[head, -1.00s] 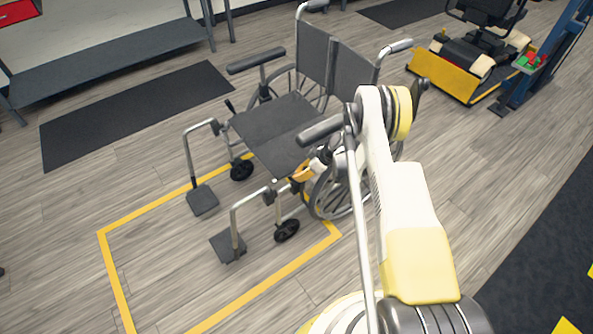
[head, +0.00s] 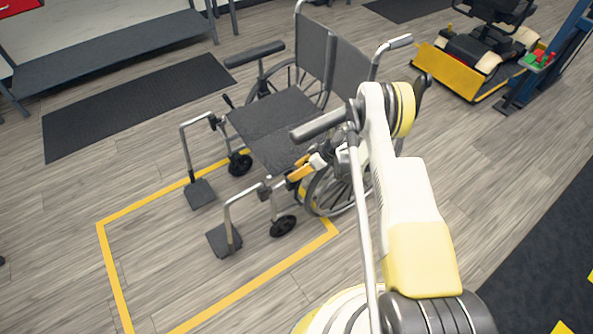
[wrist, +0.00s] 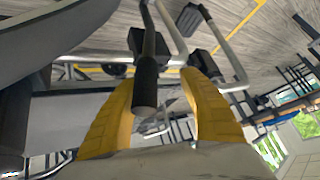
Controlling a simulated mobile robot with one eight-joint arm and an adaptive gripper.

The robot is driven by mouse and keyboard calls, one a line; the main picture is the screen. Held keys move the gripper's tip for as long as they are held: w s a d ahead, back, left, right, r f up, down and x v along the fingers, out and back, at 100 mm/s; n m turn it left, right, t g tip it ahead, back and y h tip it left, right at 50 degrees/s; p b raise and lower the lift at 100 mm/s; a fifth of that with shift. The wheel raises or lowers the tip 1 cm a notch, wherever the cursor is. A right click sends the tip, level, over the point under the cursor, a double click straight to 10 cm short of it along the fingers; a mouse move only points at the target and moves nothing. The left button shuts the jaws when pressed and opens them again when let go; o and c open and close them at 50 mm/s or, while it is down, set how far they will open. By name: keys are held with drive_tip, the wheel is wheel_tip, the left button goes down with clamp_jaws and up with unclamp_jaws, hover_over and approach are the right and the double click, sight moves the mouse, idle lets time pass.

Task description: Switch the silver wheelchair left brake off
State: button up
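The silver wheelchair (head: 275,120) has a dark seat and backrest and faces the lower left in the head view. My gripper (head: 299,173) is low beside the chair's near side, by the seat front and near large wheel. In the wrist view my gripper (wrist: 165,85) has its two yellow fingers spread apart. In the head view this lever is hidden or too small to make out. The far-side brake lever (head: 228,101) shows beside the seat.
The near armrest (head: 318,125) is close to my arm, above the gripper. Footrests (head: 222,240) stick out in front, inside a yellow floor outline (head: 112,265). A yellow-fronted scooter (head: 445,70) stands at the upper right. Floor at the lower left is clear.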

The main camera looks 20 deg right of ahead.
drive_tip(key=v, duration=1.2)
drive_tip(key=shift+d, duration=0.1)
